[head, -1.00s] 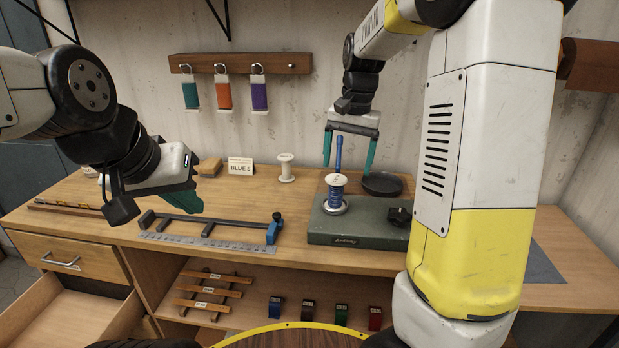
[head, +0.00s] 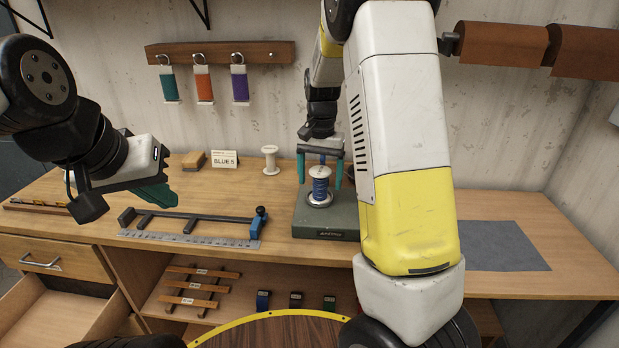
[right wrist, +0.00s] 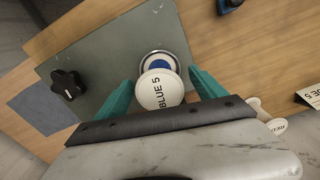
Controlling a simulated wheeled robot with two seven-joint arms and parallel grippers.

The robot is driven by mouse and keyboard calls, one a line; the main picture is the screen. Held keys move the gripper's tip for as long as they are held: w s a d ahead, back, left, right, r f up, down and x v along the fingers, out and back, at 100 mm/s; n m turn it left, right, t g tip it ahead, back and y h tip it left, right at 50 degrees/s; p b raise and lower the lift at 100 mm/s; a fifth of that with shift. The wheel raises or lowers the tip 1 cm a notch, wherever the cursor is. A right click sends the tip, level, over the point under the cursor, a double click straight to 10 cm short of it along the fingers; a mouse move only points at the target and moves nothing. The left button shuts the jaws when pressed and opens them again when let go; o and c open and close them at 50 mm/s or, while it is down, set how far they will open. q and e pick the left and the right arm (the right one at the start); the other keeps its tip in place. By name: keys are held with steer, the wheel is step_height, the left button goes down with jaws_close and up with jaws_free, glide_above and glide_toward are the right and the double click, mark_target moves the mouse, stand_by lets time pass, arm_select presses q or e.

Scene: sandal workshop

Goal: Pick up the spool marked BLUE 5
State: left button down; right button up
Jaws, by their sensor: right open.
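The spool marked BLUE 5 (head: 319,188) is wound with blue thread and stands upright on the dark green block (head: 303,219). Its white top with the label shows in the right wrist view (right wrist: 158,92). My right gripper (head: 320,177) is open, pointing down, with one teal finger on each side of the spool. In the right wrist view the fingers (right wrist: 161,93) stand apart from the spool top, with gaps on both sides. My left gripper (head: 166,196) hangs over the left of the bench; whether its jaws are open is unclear.
A white spool (head: 270,159) stands behind, near a BLUE 5 card (head: 224,160). A metal rule (head: 185,236) and a dark clamp-like tool (head: 185,215) lie in front. A black knob (right wrist: 68,84) sits on the green block.

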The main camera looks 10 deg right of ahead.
steer(key=c, duration=1.6)
steer(key=shift+r, duration=0.1)
